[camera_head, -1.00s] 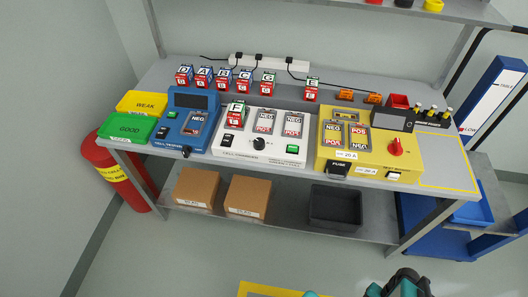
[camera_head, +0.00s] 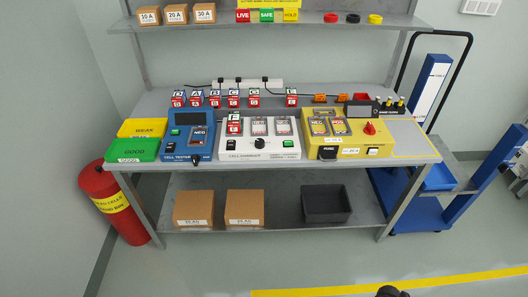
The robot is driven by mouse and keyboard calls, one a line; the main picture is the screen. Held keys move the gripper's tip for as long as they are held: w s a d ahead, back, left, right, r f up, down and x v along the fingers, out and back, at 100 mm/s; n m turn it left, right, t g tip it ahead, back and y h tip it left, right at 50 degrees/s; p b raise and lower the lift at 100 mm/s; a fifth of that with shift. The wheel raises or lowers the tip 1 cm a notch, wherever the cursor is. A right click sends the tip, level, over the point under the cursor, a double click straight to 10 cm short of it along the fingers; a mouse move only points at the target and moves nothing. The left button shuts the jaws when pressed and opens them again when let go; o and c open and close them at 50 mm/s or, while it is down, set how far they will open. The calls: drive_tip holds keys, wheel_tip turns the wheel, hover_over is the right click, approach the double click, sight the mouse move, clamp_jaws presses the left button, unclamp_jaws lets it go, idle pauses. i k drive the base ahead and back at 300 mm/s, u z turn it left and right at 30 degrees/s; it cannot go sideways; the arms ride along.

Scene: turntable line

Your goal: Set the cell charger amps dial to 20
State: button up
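The cell charger (camera_head: 232,156) is a white unit in the middle of the bench, between a blue tester and a yellow unit. Its black round dial (camera_head: 259,143) sits on the front part of its top; the pointer and scale marks are too small to read. A black switch (camera_head: 231,145) is left of the dial and a green button (camera_head: 288,143) is right of it. Cells stand in the charger's slots. Only a dark tip of my arm shows at the bottom edge, far from the dial; my gripper's fingers are not seen.
The blue cell tester (camera_head: 178,148) and the yellow unit (camera_head: 349,146) with a red knob (camera_head: 370,128) flank the charger. Green (camera_head: 134,151) and yellow (camera_head: 142,128) bins stand left. A shelf (camera_head: 210,25) hangs above. The floor before the bench is clear.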

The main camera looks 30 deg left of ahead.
sight(259, 144)
drive_tip(key=z, duration=0.25)
drive_tip(key=k, duration=0.7)
drive_tip(key=u, duration=2.5)
drive_tip(key=i, duration=1)
drive_tip(key=u, duration=0.05)
